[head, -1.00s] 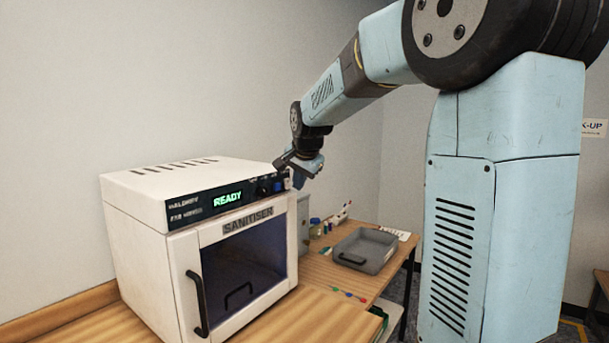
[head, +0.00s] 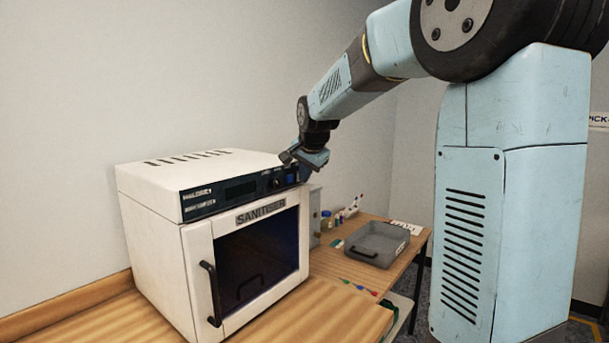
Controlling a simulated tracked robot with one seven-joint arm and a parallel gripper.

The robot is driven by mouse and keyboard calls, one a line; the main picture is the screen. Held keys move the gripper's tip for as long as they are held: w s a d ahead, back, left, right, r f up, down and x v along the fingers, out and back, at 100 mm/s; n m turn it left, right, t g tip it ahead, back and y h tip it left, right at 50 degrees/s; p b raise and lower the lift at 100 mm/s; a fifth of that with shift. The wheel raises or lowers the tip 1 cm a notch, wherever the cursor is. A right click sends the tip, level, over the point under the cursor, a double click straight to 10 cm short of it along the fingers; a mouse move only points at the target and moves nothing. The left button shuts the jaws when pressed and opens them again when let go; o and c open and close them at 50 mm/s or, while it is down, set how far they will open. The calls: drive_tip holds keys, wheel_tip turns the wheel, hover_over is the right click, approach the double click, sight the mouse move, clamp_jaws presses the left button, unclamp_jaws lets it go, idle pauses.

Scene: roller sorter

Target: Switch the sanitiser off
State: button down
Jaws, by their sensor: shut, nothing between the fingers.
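The sanitiser (head: 160,250) is a white box on the wooden counter at the left of the head view. Its door is closed, with a dark window and a black handle. Its display (head: 241,189) on the dark control panel is blank. A knob (head: 276,182) and a blue switch (head: 290,179) sit at the panel's right end. My gripper (head: 289,161) is shut and empty at that end of the panel, close to the switch. I cannot tell whether it touches the panel.
A grey tray (head: 394,244) stands on the lower table to the right, with small bottles (head: 327,220) and coloured items behind it. The wooden counter (head: 310,318) in front of the sanitiser is clear. A wall stands close behind the sanitiser.

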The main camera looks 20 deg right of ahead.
drive_tip(key=shift+r, duration=0.1)
drive_tip(key=shift+r, duration=0.7)
drive_tip(key=s+d+r, duration=0.3)
drive_tip(key=s+r, duration=0.3)
drive_tip(key=s, duration=0.4)
drive_tip(key=shift+s+d, duration=0.2)
drive_tip(key=shift+s, duration=0.05)
idle(0.4)
